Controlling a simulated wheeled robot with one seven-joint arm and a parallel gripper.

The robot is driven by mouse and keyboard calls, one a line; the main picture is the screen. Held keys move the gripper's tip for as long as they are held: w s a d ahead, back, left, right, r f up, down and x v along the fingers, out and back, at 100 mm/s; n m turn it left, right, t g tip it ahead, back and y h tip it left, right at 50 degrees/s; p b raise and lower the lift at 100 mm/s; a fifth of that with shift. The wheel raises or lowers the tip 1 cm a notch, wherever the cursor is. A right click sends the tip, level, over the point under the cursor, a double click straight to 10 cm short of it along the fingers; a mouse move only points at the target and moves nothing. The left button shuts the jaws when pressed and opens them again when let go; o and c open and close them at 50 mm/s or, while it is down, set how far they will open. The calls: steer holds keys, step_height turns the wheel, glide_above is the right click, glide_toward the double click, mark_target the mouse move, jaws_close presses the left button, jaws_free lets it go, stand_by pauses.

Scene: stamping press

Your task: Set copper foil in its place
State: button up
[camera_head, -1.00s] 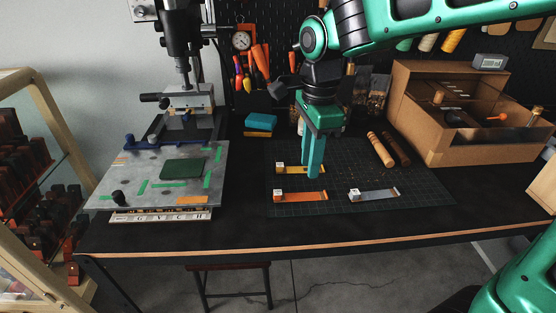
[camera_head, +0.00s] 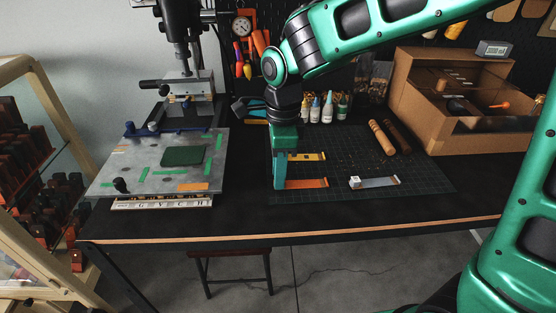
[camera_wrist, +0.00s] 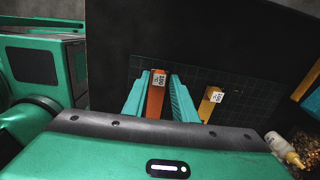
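The copper foil (camera_head: 310,183) is the orange strip lying flat at the front left of the dark cutting mat (camera_head: 400,170). My gripper (camera_head: 279,186) points down at the strip's left end, where it hides the white label block in the head view. In the wrist view the copper strip (camera_wrist: 156,102) and its label block lie between my two teal fingers (camera_wrist: 159,77). The fingers stand apart, with narrow gaps on each side of the strip. A metal plate (camera_head: 135,165) under the press carries green tape strips, a dark green pad (camera_head: 184,156) and an orange patch (camera_head: 193,187).
A yellow strip (camera_head: 312,156) lies just behind the copper one, and a silver strip (camera_head: 378,182) lies to its right. The press (camera_head: 185,60) stands at the back left. Wooden rollers (camera_head: 382,138) and a cardboard box (camera_head: 440,120) are at the right. Bottles (camera_head: 327,108) stand behind.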

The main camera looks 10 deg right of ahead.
steer(key=shift+f, duration=0.5)
jaws_close()
steer(key=shift+r, duration=0.1)
steer(key=shift+r, duration=1.9)
steer(key=shift+r, duration=0.1)
